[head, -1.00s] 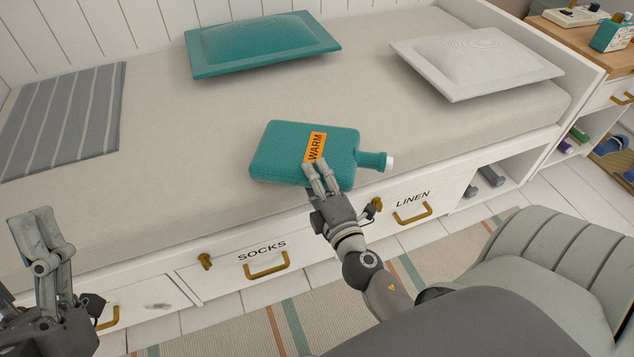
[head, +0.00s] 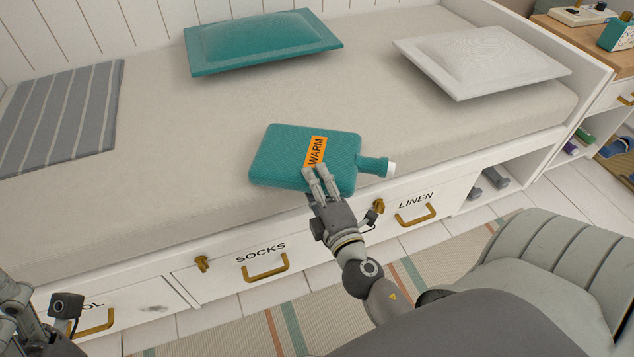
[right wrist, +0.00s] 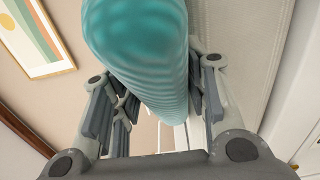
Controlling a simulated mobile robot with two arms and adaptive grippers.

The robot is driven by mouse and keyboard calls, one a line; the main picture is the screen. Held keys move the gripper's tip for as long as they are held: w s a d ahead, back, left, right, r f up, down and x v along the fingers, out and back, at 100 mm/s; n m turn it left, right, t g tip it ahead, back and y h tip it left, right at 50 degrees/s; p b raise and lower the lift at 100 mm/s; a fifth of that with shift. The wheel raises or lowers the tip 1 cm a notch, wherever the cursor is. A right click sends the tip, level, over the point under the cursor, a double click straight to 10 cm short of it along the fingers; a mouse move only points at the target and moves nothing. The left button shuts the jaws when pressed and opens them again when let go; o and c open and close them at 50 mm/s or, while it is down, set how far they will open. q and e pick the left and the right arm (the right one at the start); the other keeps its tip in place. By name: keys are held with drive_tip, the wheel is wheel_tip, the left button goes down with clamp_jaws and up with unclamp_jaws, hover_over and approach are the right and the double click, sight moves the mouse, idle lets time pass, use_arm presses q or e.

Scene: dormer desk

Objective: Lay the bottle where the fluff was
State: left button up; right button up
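The teal ribbed bottle (head: 285,158) lies flat-side up at the front edge of the bed, with an orange WARM label and a white cap pointing right. My right gripper (head: 318,180) is at its near edge, fingers over its top face. In the right wrist view the bottle (right wrist: 145,50) sits between the fingers on both sides, and the gripper looks shut on it. I cannot tell whether the bottle touches the mattress. My left gripper (head: 35,310) is at the lower left, cut off by the picture edge, away from the bottle. No fluff is visible.
The bed (head: 180,150) holds a striped grey cloth (head: 62,118) at left, a teal pillow (head: 262,42) at the back and a white pillow (head: 485,58) at right. Mattress between them is clear. Drawers with brass handles (head: 265,268) are below. A wooden desk (head: 575,38) stands at right.

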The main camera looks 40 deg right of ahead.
drive_tip(key=o, duration=0.4)
drive_tip(key=shift+r, duration=0.15)
